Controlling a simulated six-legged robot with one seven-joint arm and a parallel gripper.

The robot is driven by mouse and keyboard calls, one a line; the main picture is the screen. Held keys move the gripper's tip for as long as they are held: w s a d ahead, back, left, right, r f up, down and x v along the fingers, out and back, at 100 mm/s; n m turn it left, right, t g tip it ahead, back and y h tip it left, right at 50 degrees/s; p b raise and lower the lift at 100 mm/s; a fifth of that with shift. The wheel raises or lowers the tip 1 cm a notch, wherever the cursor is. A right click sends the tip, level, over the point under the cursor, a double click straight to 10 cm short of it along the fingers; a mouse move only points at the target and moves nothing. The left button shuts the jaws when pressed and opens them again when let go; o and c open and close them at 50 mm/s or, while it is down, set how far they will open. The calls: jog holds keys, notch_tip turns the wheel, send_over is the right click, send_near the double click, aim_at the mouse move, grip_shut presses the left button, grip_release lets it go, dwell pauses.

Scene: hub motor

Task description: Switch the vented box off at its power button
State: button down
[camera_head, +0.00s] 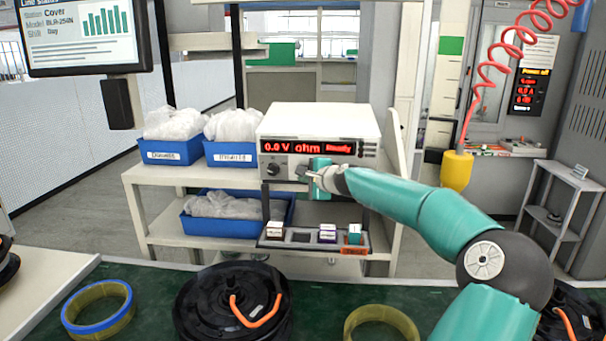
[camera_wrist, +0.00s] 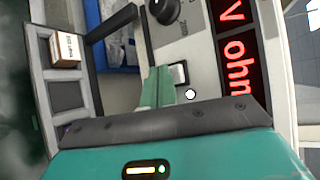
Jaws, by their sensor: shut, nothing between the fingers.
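The white box (camera_head: 320,120) stands on the upper shelf, its front display lit red with "0.0 V ohm" and a further word. Its front also shows in the wrist view (camera_wrist: 205,60), turned on its side, with a dark knob (camera_wrist: 164,10) and a pale square button (camera_wrist: 180,73) in a dark surround. I cannot read a label on that button. My gripper (camera_head: 307,172) is in front of the box's lower front. Its teal fingers (camera_wrist: 158,88) are shut and empty, beside the square button in the wrist view. I cannot tell whether they touch it. Vents are not visible.
A small rack (camera_head: 315,245) with labelled blocks sits below the box. Blue bins (camera_head: 172,156) with bagged parts stand left on the shelf. A black hub motor (camera_head: 205,310) and rings (camera_head: 100,315) lie on the green bench. A red coiled hose (camera_head: 483,75) hangs right.

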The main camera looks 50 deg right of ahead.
jog(key=shift+d, duration=0.15)
jog(key=shift+w+d, duration=0.35)
dwell(0.8)
jog(key=shift+s+a, duration=0.55)
jog(key=shift+a, duration=0.15)
jog(key=shift+s+a+f, duration=0.2)
jog(key=shift+s+a, duration=0.55)
jog(key=shift+a, duration=0.25)
jog(key=shift+s+a+f, duration=0.2)
jog(key=shift+s+a, duration=0.55)
jog(key=shift+a, duration=0.2)
jog(key=shift+s, duration=0.1)
jog(key=s+a+f, duration=0.1)
jog(key=s+a, duration=0.3)
jog(key=a, duration=0.1)
jog(key=shift+a, duration=0.2)
jog(key=shift+s, duration=0.1)
